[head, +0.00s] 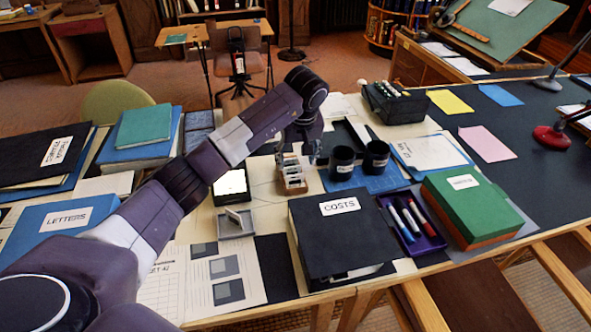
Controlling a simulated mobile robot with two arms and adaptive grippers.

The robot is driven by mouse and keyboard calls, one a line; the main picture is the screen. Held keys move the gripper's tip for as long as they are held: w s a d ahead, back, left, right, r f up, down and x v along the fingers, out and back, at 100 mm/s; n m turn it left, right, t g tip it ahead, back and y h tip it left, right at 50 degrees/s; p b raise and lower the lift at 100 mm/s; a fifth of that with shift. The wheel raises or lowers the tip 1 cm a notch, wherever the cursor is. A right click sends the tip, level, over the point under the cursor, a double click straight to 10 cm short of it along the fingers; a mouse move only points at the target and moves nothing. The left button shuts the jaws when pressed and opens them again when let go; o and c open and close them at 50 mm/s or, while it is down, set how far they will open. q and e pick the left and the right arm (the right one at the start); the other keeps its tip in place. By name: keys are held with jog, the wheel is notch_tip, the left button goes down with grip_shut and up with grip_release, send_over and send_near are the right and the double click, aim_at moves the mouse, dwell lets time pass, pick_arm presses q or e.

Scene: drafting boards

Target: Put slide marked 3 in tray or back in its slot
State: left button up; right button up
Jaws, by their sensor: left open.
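My left gripper (299,154) is open, its fingers pointing down above a small wooden slide rack (293,186). Several pale slides (291,170) stand in the rack; their marks are too small to read. The gripper partly covers the space behind the rack. I see nothing held between its fingers. A small grey tray (248,229) lies nearer, left of the black COSTS binder. My right gripper is out of view.
A lit panel (230,184) lies behind the tray. Two black cups (342,163) stand close right of the rack. The COSTS binder (350,240), a purple pen tray (412,228) and a green box (466,200) fill the front right. A printed sheet (222,262) lies front left.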

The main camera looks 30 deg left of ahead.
pick_arm(q)
jog(key=v, duration=0.5)
dwell(0.4)
